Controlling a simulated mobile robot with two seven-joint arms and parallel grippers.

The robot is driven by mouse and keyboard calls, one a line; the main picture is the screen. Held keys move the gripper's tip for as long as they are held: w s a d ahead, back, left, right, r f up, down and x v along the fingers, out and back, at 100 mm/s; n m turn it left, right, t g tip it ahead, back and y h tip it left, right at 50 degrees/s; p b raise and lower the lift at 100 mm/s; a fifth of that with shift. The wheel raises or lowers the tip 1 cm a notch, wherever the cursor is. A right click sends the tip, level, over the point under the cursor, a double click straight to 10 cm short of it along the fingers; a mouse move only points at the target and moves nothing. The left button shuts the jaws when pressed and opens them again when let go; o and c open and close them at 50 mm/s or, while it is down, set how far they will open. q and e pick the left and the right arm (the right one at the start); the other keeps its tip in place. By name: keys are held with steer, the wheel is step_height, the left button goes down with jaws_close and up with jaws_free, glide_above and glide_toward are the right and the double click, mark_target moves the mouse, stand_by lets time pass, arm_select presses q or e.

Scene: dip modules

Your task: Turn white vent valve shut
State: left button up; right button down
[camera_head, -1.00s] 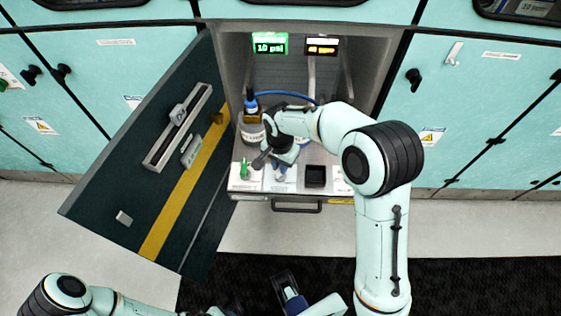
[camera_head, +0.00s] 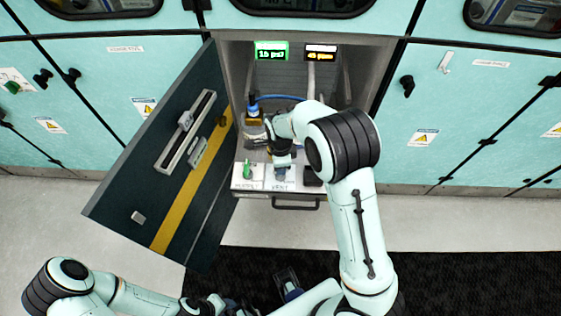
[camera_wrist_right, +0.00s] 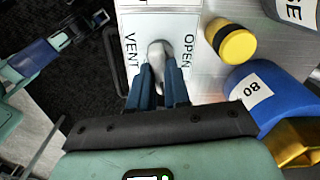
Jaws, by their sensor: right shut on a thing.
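The white vent valve (camera_wrist_right: 158,50) shows in the right wrist view on a white label plate, its handle between the printed words VENT and OPEN. My right gripper (camera_wrist_right: 158,82) has its two blue fingers closed around the near part of the handle. In the head view, my right gripper (camera_head: 281,172) reaches down to the shelf front at the VENT label, and my arm and gripper mostly hide the valve. My left gripper (camera_head: 287,283) is low in the head view, away from the shelf; its jaw opening is unclear.
A green valve (camera_head: 247,170) stands left of the vent label. The open dark door (camera_head: 165,160) bounds the left side. A green readout (camera_head: 271,50) and an orange readout (camera_head: 321,51) hang at the back.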

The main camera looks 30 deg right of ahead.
arm_select(q)
steer(key=shift+w+r+p, duration=0.2)
steer(key=shift+r+p, duration=0.1)
steer(key=shift+r, duration=0.15)
steer(key=shift+w+r+p, duration=0.2)
steer(key=shift+r+p, duration=0.1)
steer(key=shift+r, duration=0.15)
arm_select(e)
steer(key=shift+r+m, duration=0.1)
steer(key=shift+m, duration=0.9)
steer(key=c, duration=1.1)
jaws_free()
arm_select(q)
steer(key=r, duration=0.1)
steer(key=w+r+p, duration=0.1)
steer(key=r+p, duration=0.1)
steer(key=shift+w, duration=0.25)
arm_select(e)
step_height(320, 180, up, 13)
steer(key=shift+r, duration=0.2)
arm_select(q)
steer(key=shift+f, duration=0.1)
